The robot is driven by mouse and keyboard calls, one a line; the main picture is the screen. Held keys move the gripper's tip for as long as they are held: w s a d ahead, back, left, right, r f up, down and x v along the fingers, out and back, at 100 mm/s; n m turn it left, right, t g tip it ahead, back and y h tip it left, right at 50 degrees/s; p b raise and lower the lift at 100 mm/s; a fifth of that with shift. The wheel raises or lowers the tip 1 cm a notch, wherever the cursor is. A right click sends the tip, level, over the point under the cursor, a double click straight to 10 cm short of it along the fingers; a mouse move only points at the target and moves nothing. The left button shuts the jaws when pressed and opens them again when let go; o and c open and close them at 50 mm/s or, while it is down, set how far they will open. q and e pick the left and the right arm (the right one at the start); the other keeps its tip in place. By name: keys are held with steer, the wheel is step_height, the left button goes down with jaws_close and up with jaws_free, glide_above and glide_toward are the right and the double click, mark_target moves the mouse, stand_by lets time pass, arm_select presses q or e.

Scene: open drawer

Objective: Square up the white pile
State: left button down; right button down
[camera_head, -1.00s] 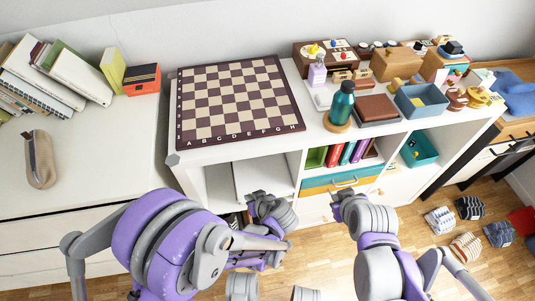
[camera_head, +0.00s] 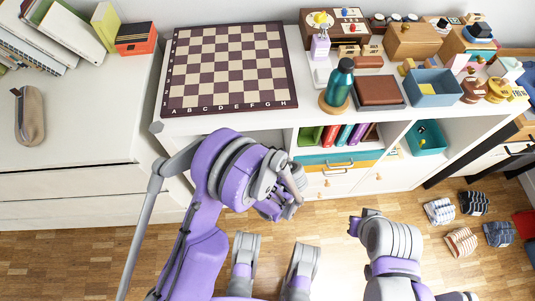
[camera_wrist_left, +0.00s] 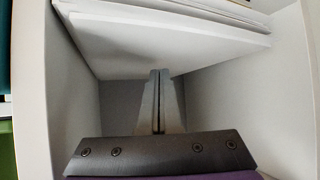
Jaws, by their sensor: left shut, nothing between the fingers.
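The white pile (camera_wrist_left: 165,40) shows in the left wrist view as stacked flat white sheets or boards across the top of a white compartment. Its layers are not flush, and their edges are offset from one another. My left gripper (camera_wrist_left: 159,76) is shut and empty, its fingertips close to the pile's edge; I cannot tell whether they touch. In the head view my left arm hides the compartment under the chessboard and the gripper's fingertips. My right gripper (camera_head: 355,226) is over the floor in front of the shelf, too small and turned to show its jaws.
The compartment's white side wall (camera_wrist_left: 70,100) stands close beside my left gripper. Above are a chessboard (camera_head: 228,68), a green bottle (camera_head: 340,84) and a blue bin (camera_head: 433,88). A drawer with a teal front (camera_head: 322,158) is to the right. Folded striped clothes (camera_head: 461,241) lie on the floor.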

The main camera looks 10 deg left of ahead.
mark_target(252, 137)
arm_select(q)
steer(key=w+a, duration=0.4)
steer(key=w, duration=0.1)
steer(key=shift+a, duration=0.2)
steer(key=shift+s+d+f+b, duration=0.1)
steer(key=shift+f+b, duration=0.5)
steer(key=shift+f, duration=0.2)
steer(key=shift+d, duration=0.1)
steer(key=shift+s, duration=0.15)
steer(key=shift+s+d, duration=0.3)
